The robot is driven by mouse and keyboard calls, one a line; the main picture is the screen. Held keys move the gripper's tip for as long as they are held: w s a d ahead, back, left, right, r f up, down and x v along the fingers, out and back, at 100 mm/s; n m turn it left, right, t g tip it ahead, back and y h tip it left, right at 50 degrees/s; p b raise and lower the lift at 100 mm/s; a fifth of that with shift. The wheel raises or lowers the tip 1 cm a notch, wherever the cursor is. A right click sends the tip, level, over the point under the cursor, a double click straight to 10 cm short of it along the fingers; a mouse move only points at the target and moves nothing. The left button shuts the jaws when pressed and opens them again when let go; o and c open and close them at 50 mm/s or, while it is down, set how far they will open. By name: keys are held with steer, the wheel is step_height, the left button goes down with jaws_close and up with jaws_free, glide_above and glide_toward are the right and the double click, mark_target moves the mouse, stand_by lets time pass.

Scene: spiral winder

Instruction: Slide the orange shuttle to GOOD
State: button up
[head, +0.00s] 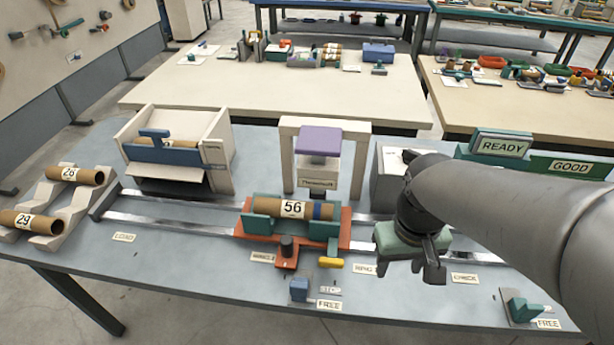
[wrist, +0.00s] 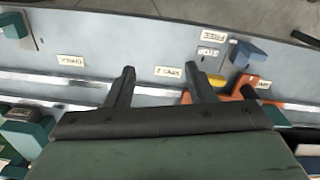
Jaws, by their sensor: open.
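The orange shuttle (head: 345,238) sits on the metal rails near the middle of the bench in the head view. It carries a cardboard tube (head: 265,206) marked 56 between teal supports, and its front tab has a dark knob (head: 287,243). Part of the shuttle shows at the right of the wrist view (wrist: 264,93). My gripper (head: 425,272) is open and empty, to the right of the shuttle and apart from it. Its two spread fingers show in the wrist view (wrist: 157,78). The green GOOD sign (head: 570,167) stands at the far right, behind my arm.
A yellow piece (head: 331,262) lies in front of the shuttle. A blue stop (head: 299,289) and a teal stop (head: 522,309), each near a FREE label, stand at the front edge. A purple-topped press (head: 319,140) stands behind the shuttle. My arm hides the rails' right part.

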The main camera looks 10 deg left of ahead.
steer(key=w+a+f+n+b, duration=0.15)
steer(key=w+a+n, duration=0.25)
steer(key=w+a, duration=0.5)
steer(key=n, duration=0.4)
glide_toward(287, 239)
step_height(287, 239, down, 5)
steer(key=shift+w+a+f, duration=0.1)
steer(key=shift+a+f, duration=0.15)
steer(key=shift+f, duration=0.1)
step_height(287, 239, down, 7)
steer(key=shift+r, duration=0.1)
jaws_close()
steer(key=shift+d, duration=0.2)
